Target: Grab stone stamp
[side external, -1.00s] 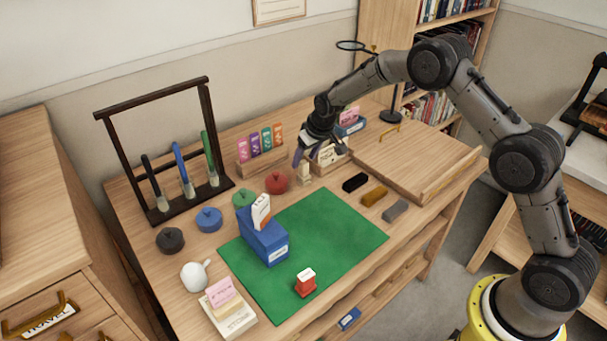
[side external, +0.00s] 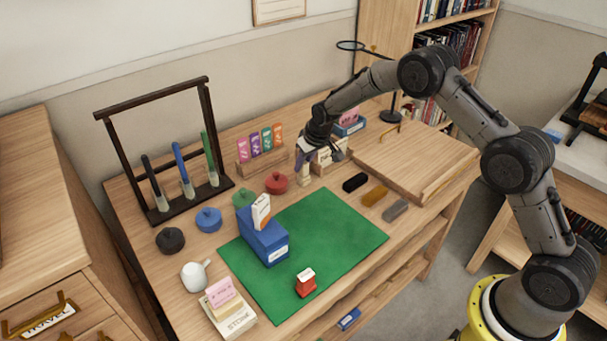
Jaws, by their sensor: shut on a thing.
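A pale beige upright block, which looks like the stone stamp (side external: 304,176), stands at the back of the desk, right of the red lidded pot. My gripper (side external: 304,160) is over it, pointing down, shut on its upper part. The fingers hide the top of the block. I cannot tell whether its base touches the desk. A cream box (side external: 236,327) labelled "STONE", with a pink note block on it, lies at the front left corner.
A small wooden tray with cards (side external: 333,158) stands just right of my gripper. Red (side external: 276,183), green, blue and black pots are to the left. The green mat (side external: 345,225) holds a blue box (side external: 262,240) and a red stamp (side external: 306,284). Black, brown and grey blocks lie to the right.

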